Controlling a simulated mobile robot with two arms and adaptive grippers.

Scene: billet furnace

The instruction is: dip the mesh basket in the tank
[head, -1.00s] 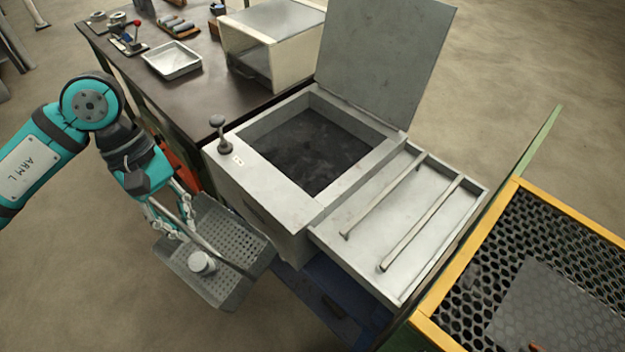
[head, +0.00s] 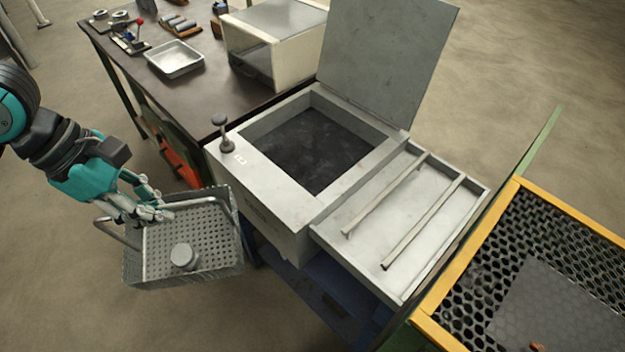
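The mesh basket (head: 207,240) is a grey perforated box with a bar handle, held in the air left of the tank. A small grey round part (head: 184,257) sits inside it. My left gripper (head: 150,212) is shut on the basket's handle, above the basket. The tank (head: 262,197) is a grey metal box with a square opening holding dark liquid (head: 312,148). Its lid (head: 386,60) stands open at the back. My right gripper is not in view.
A drain tray (head: 432,225) with two rails adjoins the tank's right side. A yellow-framed grate (head: 450,272) stands further right. A dark workbench (head: 130,65) with a metal pan (head: 174,58) and an open-fronted box (head: 275,42) lies behind. A knob (head: 222,130) rises from the tank's left rim.

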